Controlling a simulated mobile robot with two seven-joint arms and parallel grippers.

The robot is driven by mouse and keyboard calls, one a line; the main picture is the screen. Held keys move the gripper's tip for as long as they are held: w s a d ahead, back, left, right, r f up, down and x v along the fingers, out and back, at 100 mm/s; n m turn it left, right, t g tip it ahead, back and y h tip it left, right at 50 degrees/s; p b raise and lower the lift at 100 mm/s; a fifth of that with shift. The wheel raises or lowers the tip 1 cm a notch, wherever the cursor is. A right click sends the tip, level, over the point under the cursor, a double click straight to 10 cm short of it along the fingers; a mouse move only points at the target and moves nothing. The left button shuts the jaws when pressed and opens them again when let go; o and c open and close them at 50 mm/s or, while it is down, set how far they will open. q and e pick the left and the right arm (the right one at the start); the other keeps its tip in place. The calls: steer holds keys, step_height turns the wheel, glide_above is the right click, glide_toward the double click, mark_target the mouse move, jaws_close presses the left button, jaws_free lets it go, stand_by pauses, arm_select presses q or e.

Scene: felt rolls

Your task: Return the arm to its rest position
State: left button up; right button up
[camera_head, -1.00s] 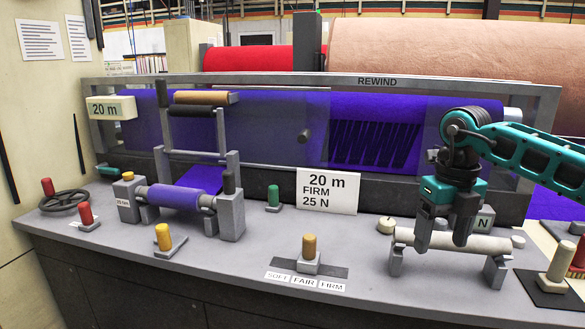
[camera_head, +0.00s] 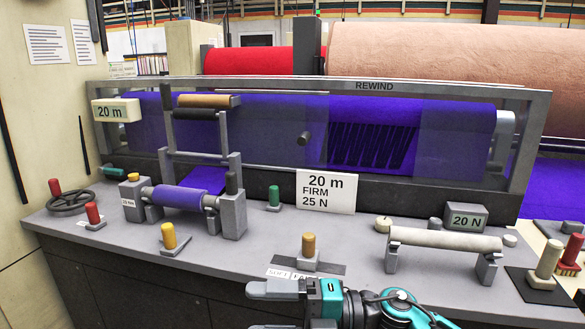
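My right gripper (camera_head: 268,308) is low at the bottom middle of the head view, with its teal and black wrist beside it and its grey fingers pointing left. The fingers are apart with nothing seen between them; the lower finger is mostly cut off by the picture's edge. The gripper appears in front of the bench (camera_head: 235,265) and overlaps the SOFT/FAIR/FIRM label strip (camera_head: 282,274), hiding part of it. It is clear of the pale roller (camera_head: 445,239), which rests on its two grey supports. My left gripper is not in view.
The bench carries a yellow lever (camera_head: 169,236), a knob-topped lever (camera_head: 308,245), a "20 m FIRM 25 N" card (camera_head: 326,191) and a "20 N" display (camera_head: 466,217). The rewind frame (camera_head: 530,150) with purple felt stands behind.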

steer(key=w+d+f+m+t+h+p, duration=0.1)
steer(key=d+f+m+t+h, duration=0.35)
steer(key=m+t, duration=0.55)
steer(key=d+f+m+t+h, duration=0.45)
steer(key=d+m+t, duration=0.2)
steer(key=m, duration=0.75)
steer(key=s+d+f+m+g+h, duration=0.2)
steer(key=s+d+f+m+h, duration=0.1)
steer(key=f, duration=0.5)
steer(key=s+d+f+m+g+h, duration=0.3)
steer(key=s+d+f, duration=0.4)
steer(key=s, duration=0.3)
steer(key=shift+s+d+f+m+h+p, duration=0.3)
steer(key=shift+m+h, duration=0.4)
steer(key=shift+m, duration=0.4)
steer(key=shift+a, duration=0.1)
stand_by(2.6)
